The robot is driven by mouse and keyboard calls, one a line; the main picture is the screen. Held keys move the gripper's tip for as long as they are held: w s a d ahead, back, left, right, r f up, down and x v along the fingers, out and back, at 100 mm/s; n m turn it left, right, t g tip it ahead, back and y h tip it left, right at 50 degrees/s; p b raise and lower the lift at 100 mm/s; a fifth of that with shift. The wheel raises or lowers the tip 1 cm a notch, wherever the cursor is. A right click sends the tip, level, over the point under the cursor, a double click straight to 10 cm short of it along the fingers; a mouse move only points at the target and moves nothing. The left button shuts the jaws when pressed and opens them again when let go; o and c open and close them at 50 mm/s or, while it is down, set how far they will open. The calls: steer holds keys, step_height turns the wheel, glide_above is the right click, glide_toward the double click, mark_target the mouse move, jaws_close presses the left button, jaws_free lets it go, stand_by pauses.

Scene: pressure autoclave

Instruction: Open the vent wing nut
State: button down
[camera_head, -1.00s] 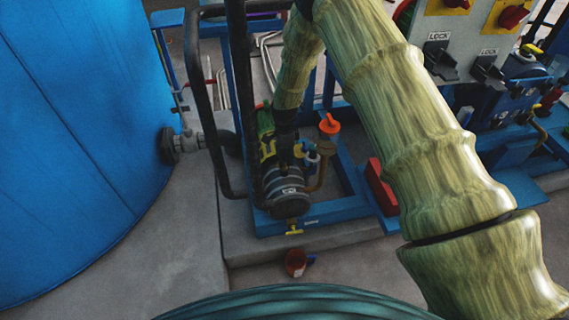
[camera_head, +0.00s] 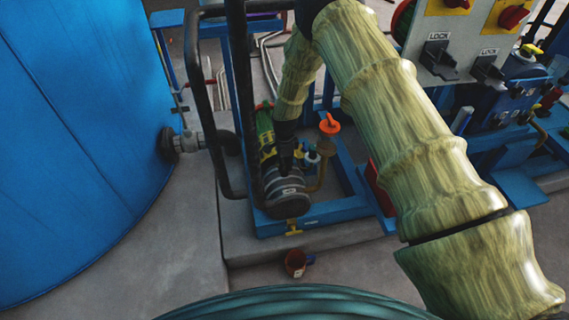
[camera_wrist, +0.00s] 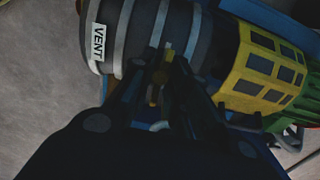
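A dark grey cylinder (camera_head: 286,203) with light bands lies below my gripper in the head view. In the wrist view the cylinder (camera_wrist: 215,30) has a white label (camera_wrist: 98,42) reading VENT. A small brass-yellow piece, apparently the vent wing nut (camera_wrist: 154,94), shows between my fingers in the wrist view; its full shape is hidden. My gripper (camera_wrist: 166,66) points at the cylinder, its two dark fingers apart on either side of that piece. I cannot tell whether they touch it. In the head view my gripper (camera_head: 285,155) is just above the cylinder.
A yellow handle (camera_head: 294,228) hangs under the cylinder's near end. An orange-topped valve (camera_head: 329,125) stands close on the right. Black pipes (camera_head: 200,100) and a large blue tank (camera_head: 75,140) are on the left. A red-brown mug (camera_head: 295,264) sits on the floor.

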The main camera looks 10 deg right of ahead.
steer(key=shift+n, duration=0.4)
steer(key=n, duration=0.4)
steer(key=shift+r+n+p, duration=0.1)
steer(key=shift+n+p, duration=0.2)
steer(key=n, duration=0.5)
steer(key=shift+n, duration=0.3)
steer(key=n, duration=0.5)
steer(key=shift+p, duration=0.3)
steer(key=shift+n, duration=2.7)
steer(key=c, duration=1.4)
jaws_free()
steer(key=shift+o, duration=0.2)
